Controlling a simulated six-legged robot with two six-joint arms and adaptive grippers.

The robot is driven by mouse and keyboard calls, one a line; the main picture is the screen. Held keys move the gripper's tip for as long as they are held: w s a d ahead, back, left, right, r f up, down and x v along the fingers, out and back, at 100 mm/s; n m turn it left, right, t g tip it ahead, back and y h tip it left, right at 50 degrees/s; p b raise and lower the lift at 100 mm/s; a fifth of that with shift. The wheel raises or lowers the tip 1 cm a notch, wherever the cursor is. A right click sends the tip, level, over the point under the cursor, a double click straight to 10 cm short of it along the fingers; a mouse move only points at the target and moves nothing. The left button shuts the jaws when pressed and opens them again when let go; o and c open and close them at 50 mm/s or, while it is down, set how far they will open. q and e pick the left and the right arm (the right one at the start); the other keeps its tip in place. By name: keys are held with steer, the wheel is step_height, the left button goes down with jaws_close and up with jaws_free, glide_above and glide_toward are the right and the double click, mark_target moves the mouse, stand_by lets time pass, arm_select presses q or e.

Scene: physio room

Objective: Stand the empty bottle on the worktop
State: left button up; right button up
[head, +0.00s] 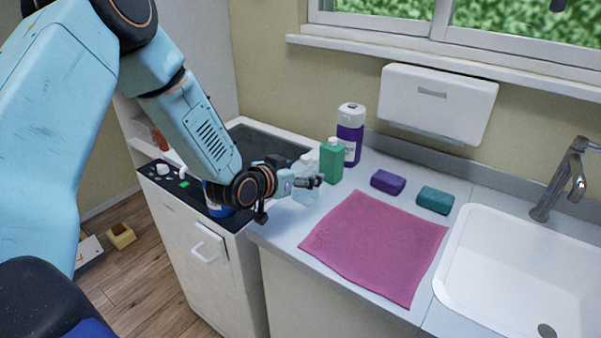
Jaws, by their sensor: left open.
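A clear, see-through bottle (306,166), which looks empty, appears upright on the worktop (277,225) near its left end. My left gripper (316,181) is open, right at this bottle, and covers part of it. I cannot tell whether the fingers touch it or whether its base rests fully on the worktop. A green bottle (332,162) stands just right of the clear one. My right gripper is not in view.
A purple bottle with a white cap (350,135) stands behind the green one. A purple block (388,182), a teal block (435,200) and a pink cloth (375,245) lie rightward, before the sink (520,270). A blue container (215,205) is partly behind my arm.

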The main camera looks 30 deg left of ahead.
arm_select(q)
steer(key=shift+w, duration=0.2)
steer(key=p+v, duration=0.5)
steer(key=v, duration=0.7)
